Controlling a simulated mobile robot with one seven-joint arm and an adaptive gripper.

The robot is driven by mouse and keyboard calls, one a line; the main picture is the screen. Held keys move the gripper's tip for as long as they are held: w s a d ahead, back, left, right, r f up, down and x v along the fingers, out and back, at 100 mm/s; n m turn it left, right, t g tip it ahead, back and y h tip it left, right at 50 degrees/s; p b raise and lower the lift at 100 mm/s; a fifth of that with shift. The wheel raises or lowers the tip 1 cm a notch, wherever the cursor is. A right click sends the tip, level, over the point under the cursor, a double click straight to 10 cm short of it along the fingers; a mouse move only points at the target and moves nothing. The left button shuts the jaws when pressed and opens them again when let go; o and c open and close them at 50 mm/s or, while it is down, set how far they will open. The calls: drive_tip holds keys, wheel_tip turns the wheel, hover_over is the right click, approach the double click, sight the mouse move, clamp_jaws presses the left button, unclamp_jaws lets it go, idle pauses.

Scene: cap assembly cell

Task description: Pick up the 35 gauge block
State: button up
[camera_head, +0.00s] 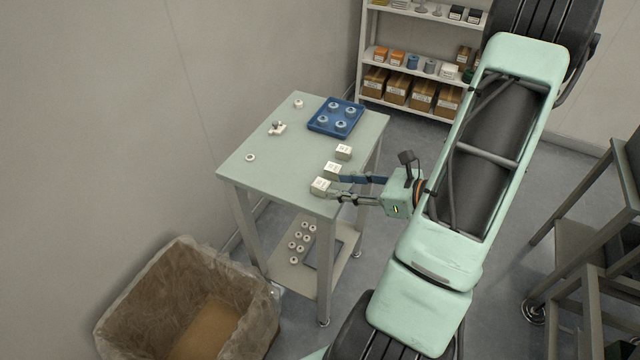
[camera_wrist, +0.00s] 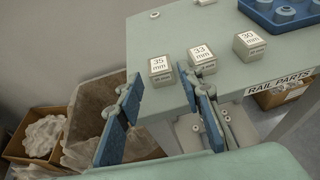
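The 35 gauge block (camera_wrist: 161,71) is a small pale cube with "35 mm" on its top. It sits near the table edge, leftmost of three blocks in the wrist view and nearest in the head view (camera_head: 320,187). My gripper (camera_head: 336,187) is open and empty at the table edge. In the wrist view its fingers (camera_wrist: 160,86) are spread to either side of the 35 block, which appears between and just beyond the tips. The right fingertip appears close to the gap between the 35 and 33 blocks; I cannot tell whether it touches either.
The 33 block (camera_wrist: 201,58) stands close beside the 35 block, and the 30 block (camera_wrist: 249,46) is farther right. A lined bin (camera_head: 265,300) stands below left. The table's left part (camera_head: 245,178) is mostly clear.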

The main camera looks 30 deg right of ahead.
sight(324, 184)
drive_tip(key=x, duration=0.6)
drive_tip(key=shift+w+a+f+p, duration=0.2)
drive_tip(key=shift+w+a+p, duration=0.05)
drive_tip(key=shift+p, duration=0.1)
clamp_jaws()
